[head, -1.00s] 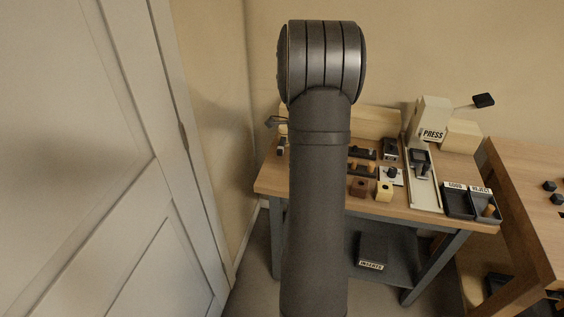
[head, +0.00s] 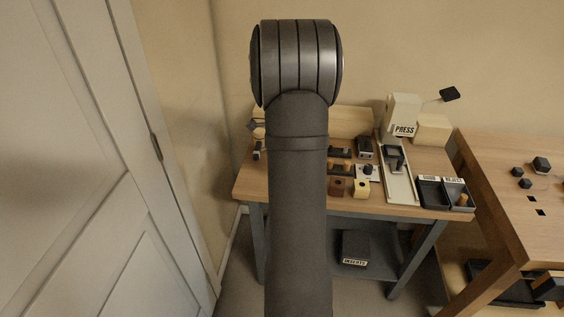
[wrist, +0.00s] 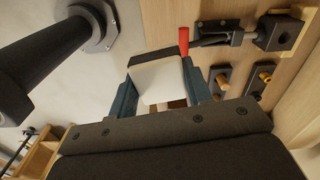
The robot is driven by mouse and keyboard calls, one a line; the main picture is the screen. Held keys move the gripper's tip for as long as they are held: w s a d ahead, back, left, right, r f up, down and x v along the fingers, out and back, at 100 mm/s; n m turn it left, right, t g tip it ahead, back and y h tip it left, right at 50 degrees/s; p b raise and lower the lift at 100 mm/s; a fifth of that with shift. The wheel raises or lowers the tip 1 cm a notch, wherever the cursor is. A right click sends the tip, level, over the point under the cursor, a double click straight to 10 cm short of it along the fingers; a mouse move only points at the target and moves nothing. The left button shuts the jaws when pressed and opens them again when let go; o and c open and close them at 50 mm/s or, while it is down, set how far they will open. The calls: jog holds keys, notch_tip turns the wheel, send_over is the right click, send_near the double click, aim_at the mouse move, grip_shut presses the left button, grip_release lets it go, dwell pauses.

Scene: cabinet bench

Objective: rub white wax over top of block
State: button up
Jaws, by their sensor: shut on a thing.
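My gripper (wrist: 161,72) shows in the wrist view with its two blue-grey fingers closed on a white block-like piece (wrist: 156,77), which looks like the white wax. The piece has a dark edge along its far side. What lies under it is mostly hidden; a small brown and pale patch shows between the fingers. I cannot tell whether it touches anything. In the head view my arm hides the gripper and the held piece.
A toggle clamp with a red handle (wrist: 183,41) is close beside the gripper. The bench (head: 400,211) also carries a press (head: 403,115), a pale channel (head: 400,187) and a black two-part tray (head: 430,194). A door (head: 75,150) is at left, a second table (head: 500,195) at right.

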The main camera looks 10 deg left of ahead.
jog(key=w+r+n, duration=0.2)
jog(key=w+n, duration=0.7)
jog(key=w, duration=0.8)
jog(key=shift+w+f, duration=0.15)
jog(key=shift+f, duration=1.7)
jog(key=shift+w+f, duration=0.1)
jog(key=shift+f, duration=1.7)
jog(key=shift+w+d+f, duration=0.1)
jog(key=shift+w+f, duration=0.4)
jog(key=shift+f, duration=0.1)
jog(key=shift+c, duration=0.4)
jog(key=shift+w+f, duration=0.1)
jog(key=shift+w, duration=0.25)
jog(key=shift+w+d, duration=0.15)
jog(key=shift+w, duration=2.05)
jog(key=shift+s, duration=0.35)
jog(key=shift+s+a, duration=0.2)
jog(key=shift+s, duration=2.2)
jog(key=shift+s+r, duration=0.2)
jog(key=shift+r, duration=0.6)
jog(key=shift+s+r, duration=0.15)
jog(key=shift+r, duration=3.2)
